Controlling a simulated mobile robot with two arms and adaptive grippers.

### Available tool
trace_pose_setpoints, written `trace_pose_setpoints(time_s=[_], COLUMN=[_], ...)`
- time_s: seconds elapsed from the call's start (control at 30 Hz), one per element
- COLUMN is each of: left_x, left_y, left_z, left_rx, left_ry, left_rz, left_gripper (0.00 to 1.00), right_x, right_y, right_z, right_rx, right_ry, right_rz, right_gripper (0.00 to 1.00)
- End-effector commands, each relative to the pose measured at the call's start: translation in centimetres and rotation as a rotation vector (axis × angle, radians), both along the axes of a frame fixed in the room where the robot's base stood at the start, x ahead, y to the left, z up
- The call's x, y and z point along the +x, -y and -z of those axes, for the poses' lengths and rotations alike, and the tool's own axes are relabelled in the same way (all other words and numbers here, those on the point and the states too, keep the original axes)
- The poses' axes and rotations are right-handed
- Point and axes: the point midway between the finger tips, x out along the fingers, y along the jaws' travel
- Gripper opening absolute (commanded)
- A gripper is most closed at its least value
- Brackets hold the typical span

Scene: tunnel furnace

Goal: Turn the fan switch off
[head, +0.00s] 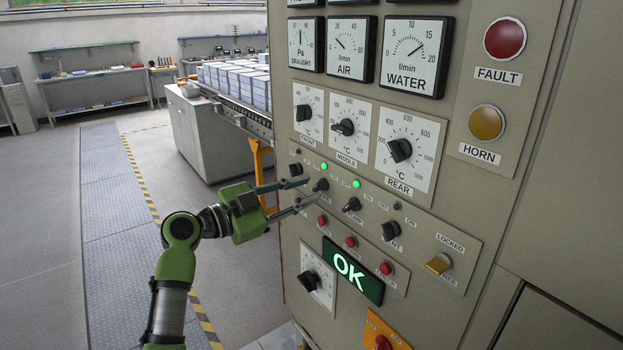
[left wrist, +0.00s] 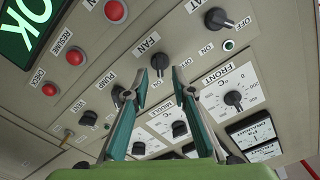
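The fan switch (head: 321,185) is a black rotary knob in the row of switches on the beige panel, with a lit green lamp above it. In the left wrist view the fan switch (left wrist: 159,62) shows beside its FAN label. My left gripper (head: 313,189) is open and points at this knob from the left. In the left wrist view its fingertips (left wrist: 160,73) stand one on each side of the fan knob. I cannot tell whether they touch it. My right gripper is not in view.
The pump switch (head: 352,204), with a lit green lamp, sits right of the fan switch. The heat switch (left wrist: 218,19) is on the other side. Red buttons (head: 351,242) and a green OK display (head: 352,272) are below. Temperature dials (head: 399,150) are above. Open floor lies left.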

Motion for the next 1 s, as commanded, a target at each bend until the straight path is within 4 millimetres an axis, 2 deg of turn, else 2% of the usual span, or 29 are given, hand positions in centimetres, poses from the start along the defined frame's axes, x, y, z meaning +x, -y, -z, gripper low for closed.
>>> trace_pose_setpoints(time_s=[0.03,0.2,0.57,0.6,0.67,1.0], left_x=[0.4,1.3,1.6,1.6,1.6,1.6], left_y=[0.6,1.8,2.1,2.1,2.1,2.0], left_z=[-0.3,-0.1,0.1,0.1,0.1,0.1], left_rx=[-0.003,0.000,0.000,0.000,0.000,-0.007], left_ry=[-0.001,-0.001,0.000,0.000,0.000,-0.010], left_rz=[0.001,-0.001,-0.001,-0.001,-0.001,-0.001], left_gripper=[0.24,0.24,0.24,0.13,0.00,0.00], right_x=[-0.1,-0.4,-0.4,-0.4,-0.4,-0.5], right_y=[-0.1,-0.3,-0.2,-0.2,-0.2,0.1], right_z=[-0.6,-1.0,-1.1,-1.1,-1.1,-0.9], right_rx=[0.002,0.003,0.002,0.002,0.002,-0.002], right_ry=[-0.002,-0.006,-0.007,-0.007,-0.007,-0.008], right_rz=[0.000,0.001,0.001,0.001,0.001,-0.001], right_gripper=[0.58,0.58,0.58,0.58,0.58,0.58])
